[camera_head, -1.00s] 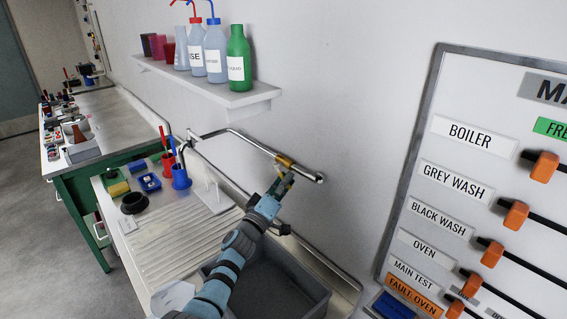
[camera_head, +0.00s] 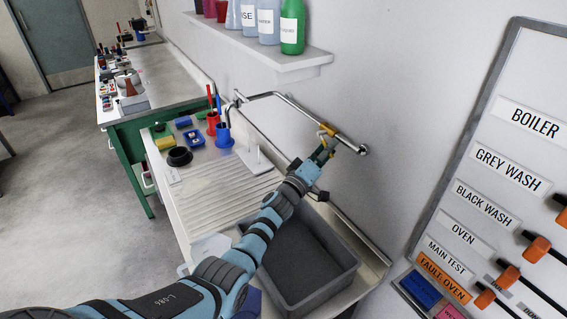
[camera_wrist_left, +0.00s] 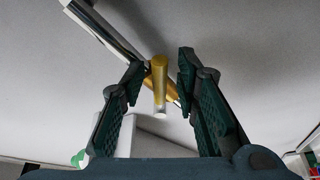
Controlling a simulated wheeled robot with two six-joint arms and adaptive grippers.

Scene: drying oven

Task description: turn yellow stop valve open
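The yellow stop valve (camera_head: 327,130) sits on a chrome pipe (camera_head: 290,103) along the wall above the sink. It also shows in the left wrist view (camera_wrist_left: 160,75), its yellow handle pointing toward the camera. My left gripper (camera_head: 325,147) is at the valve, reaching up to it from below. In the left wrist view the left gripper (camera_wrist_left: 162,65) is open, with a finger on each side of the handle. A gap shows between the handle and the right-hand finger; whether the left-hand finger touches it I cannot tell. My right gripper is not in view.
A grey sink basin (camera_head: 348,262) lies below my left arm. A shelf with bottles (camera_head: 293,61) is on the wall above the pipe. A labelled panel with orange handles (camera_head: 537,249) stands at the right. Cups (camera_head: 223,136) stand on the drainer.

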